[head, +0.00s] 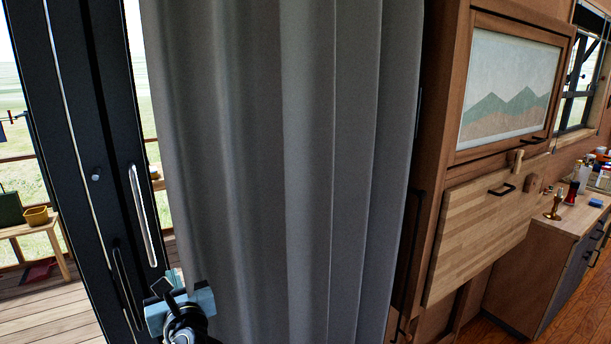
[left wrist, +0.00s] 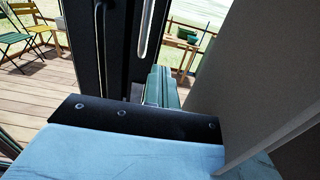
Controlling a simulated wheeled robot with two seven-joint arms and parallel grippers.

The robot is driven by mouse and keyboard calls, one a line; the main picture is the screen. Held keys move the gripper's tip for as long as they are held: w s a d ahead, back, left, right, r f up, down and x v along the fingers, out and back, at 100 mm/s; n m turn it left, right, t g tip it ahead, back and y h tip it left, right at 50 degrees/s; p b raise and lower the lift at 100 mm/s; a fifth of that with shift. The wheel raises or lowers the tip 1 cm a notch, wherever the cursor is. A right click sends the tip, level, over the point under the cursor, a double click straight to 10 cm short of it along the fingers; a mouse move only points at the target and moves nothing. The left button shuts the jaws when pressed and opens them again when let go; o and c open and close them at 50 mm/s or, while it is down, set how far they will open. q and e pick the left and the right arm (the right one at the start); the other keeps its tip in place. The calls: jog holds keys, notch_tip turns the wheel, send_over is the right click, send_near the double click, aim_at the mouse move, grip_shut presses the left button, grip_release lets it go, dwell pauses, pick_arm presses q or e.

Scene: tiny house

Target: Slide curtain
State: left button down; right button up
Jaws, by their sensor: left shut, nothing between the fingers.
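A grey curtain (head: 285,160) hangs in folds across the middle of the head view, from the top edge to the bottom. Its left edge lies beside a black door frame, and its right edge meets a wooden cabinet. My left gripper (head: 170,281) is at the curtain's lower left edge, near the door handle. In the left wrist view the gripper's green fingers (left wrist: 164,88) are shut and empty, and the curtain (left wrist: 245,65) is to their right. Whether the fingers touch the cloth I cannot tell. My right gripper is not in view.
The black door frame (head: 85,130) with a metal handle (head: 143,215) stands just left of the curtain. Beyond is a wooden deck with a small table (head: 30,229). At right are a wooden cabinet with a folding panel (head: 490,215) and a counter (head: 575,215) with small items.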

aim_at(193, 278)
pick_arm(q)
jog(key=shift+w+d+b, duration=0.25)
jog(key=shift+w+d, duration=0.35)
jog(key=shift+d, duration=0.35)
jog(key=shift+w+d+b, duration=0.2)
jog(key=shift+w+d, duration=0.35)
jog(key=shift+d, duration=0.45)
jog(key=shift+w+d+b, duration=0.25)
jog(key=shift+w+d, duration=0.35)
jog(key=shift+d, duration=0.35)
jog(key=shift+s+a+r+p, duration=0.15)
jog(key=shift+s+a+p, duration=0.3)
jog(key=shift+a+p, duration=0.5)
jog(key=shift+s+a+p, duration=0.35)
jog(key=shift+p, duration=0.4)
jog(key=shift+p+v, duration=1.1)
jog(key=shift+v, duration=1.6)
jog(key=p+v, duration=0.1)
jog(key=v, duration=0.3)
jog(key=shift+s+d, duration=0.15)
jog(key=shift+s, duration=0.15)
jog(key=shift+f, duration=0.2)
